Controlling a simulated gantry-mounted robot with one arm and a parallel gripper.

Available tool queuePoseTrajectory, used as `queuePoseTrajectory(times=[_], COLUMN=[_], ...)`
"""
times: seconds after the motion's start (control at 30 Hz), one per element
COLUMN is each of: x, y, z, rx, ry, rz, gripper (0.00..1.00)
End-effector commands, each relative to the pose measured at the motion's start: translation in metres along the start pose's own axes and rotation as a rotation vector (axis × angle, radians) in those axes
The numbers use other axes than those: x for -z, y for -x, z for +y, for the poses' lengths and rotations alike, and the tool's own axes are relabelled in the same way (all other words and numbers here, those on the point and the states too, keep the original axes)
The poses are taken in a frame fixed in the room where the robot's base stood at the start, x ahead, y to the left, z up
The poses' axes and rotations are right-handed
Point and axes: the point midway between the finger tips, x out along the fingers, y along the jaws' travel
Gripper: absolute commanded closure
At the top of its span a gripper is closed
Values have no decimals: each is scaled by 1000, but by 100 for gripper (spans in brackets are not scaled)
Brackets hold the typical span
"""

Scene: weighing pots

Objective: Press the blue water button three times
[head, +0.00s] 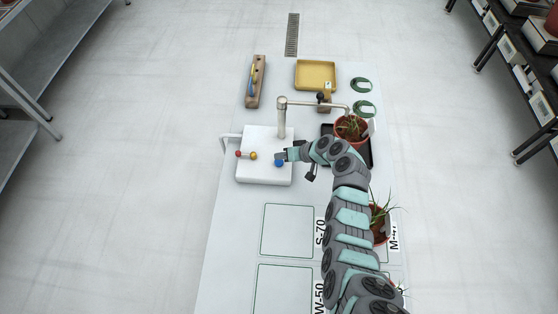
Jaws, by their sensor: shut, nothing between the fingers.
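The blue water button (279,163) sits at the right side of the top of a white box (262,174). My gripper (281,157) is shut and empty, right at the button and covering part of it. I cannot tell whether the fingertips touch the button or hover just above it. My arm reaches in from the lower right. A metal spout (283,120) rises behind the box and bends right over a potted plant (351,130).
A yellow tray (316,74), a wooden tool holder (255,88) and green rings (363,108) lie farther back. Another plant (380,222) stands right of my arm. Outlined squares (288,231) in front are empty.

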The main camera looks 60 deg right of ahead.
Motion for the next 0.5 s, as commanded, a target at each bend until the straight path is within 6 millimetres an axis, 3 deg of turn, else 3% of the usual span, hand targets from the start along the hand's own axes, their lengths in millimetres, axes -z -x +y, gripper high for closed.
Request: queuePoseTrajectory(times=[0.5], x=[23], y=[33], z=[-24], rx=[0], ry=[0], rz=[0], gripper=[100])
